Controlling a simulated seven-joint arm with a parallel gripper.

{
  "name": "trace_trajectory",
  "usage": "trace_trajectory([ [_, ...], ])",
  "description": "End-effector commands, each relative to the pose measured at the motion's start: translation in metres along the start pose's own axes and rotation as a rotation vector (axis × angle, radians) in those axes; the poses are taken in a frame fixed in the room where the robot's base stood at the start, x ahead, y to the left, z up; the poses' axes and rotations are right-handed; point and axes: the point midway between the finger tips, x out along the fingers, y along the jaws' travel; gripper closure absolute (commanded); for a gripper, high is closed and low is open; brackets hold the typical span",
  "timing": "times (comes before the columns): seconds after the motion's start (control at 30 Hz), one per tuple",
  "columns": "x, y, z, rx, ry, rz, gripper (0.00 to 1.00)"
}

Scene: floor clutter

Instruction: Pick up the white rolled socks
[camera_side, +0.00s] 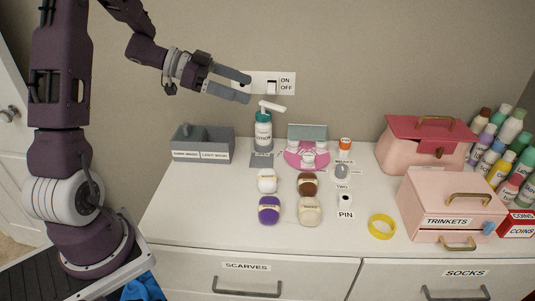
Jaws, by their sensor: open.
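The white rolled socks (267,182) sit on the white dresser top, left of the brown rolled socks (307,185) and behind the purple rolled socks (269,212). A cream rolled bundle (309,213) lies in front of the brown one. Each has a band or label too small to read. My gripper (248,89) is open and empty, pointing right, high above the dresser near the wall switch. It is well above the white socks and apart from them. Nothing hides the white socks.
A lotion pump bottle (263,134) stands below my gripper, behind the socks. A grey divided box (203,145) is to its left. A pink stand (307,154), yellow ring (382,226), pink boxes (425,150) and several bottles fill the right. The dresser's front left is clear.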

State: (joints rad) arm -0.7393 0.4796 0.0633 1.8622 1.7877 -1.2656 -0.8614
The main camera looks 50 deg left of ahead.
Motion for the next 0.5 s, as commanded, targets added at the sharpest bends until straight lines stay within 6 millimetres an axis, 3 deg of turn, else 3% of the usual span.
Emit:
trace_trajectory([
  [0.03,0.012,0.0,0.031,-0.016,-0.001,0.002,0.12],
  [0.3,0.075,-0.001,0.179,-0.006,0.0,-0.001,0.12],
  [0.4,0.093,-0.002,0.224,0.001,0.001,-0.003,0.12],
  [0.5,0.104,-0.003,0.247,0.007,0.001,-0.005,0.12],
])
